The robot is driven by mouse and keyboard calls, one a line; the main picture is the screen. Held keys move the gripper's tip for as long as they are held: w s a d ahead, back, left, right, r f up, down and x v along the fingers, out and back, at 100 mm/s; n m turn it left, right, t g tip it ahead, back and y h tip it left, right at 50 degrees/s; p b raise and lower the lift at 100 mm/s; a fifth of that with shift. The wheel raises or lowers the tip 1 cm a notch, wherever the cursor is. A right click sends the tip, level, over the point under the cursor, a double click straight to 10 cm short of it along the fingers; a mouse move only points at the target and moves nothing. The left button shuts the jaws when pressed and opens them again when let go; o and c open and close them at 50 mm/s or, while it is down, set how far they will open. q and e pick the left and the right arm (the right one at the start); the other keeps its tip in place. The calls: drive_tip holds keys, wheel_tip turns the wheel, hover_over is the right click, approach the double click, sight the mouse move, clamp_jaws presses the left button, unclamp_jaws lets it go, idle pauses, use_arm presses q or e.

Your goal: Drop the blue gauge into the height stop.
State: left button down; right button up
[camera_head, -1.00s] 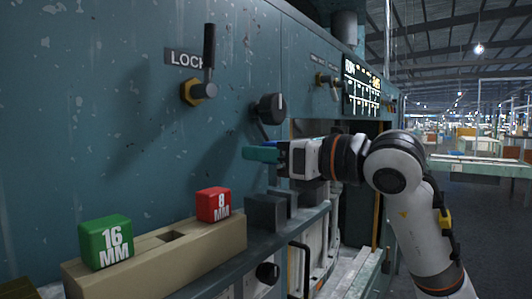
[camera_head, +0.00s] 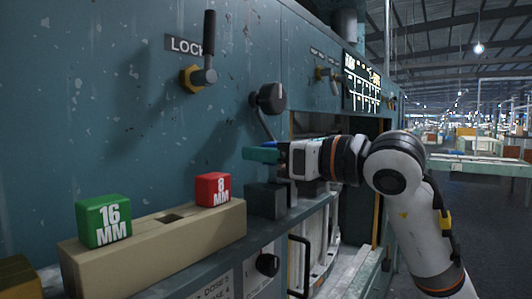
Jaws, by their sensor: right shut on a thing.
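My right gripper (camera_head: 284,156) reaches in from the right and is shut on the blue gauge (camera_head: 261,154), a blue-teal block jutting left from the jaws. The gauge is held in the air in front of the blue-grey machine panel. Below it on the ledge stand dark grey blocks (camera_head: 267,201), which look like the height stop. A gap shows between the gauge and their top in the picture. Any slot in them cannot be made out. My left gripper is out of view.
A beige rack (camera_head: 150,258) on the ledge holds a green 16 MM block (camera_head: 104,221) and a red 8 MM block (camera_head: 212,189), with an empty slot between them. A lock lever (camera_head: 208,48) and a dark knob (camera_head: 270,98) stick out from the panel.

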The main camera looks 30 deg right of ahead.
sight(271, 171)
drive_tip(key=shift+f+b, duration=1.3)
drive_tip(key=shift+f, duration=0.15)
drive_tip(key=o, duration=1.1)
drive_tip(key=shift+r, duration=0.1)
drive_tip(key=shift+c, duration=0.2)
drive_tip(key=shift+s, duration=0.1)
drive_tip(key=shift+s+d+b, duration=0.2)
drive_tip(key=shift+s+b, duration=0.1)
drive_tip(key=b+v, duration=0.4)
drive_tip(key=v, duration=0.7)
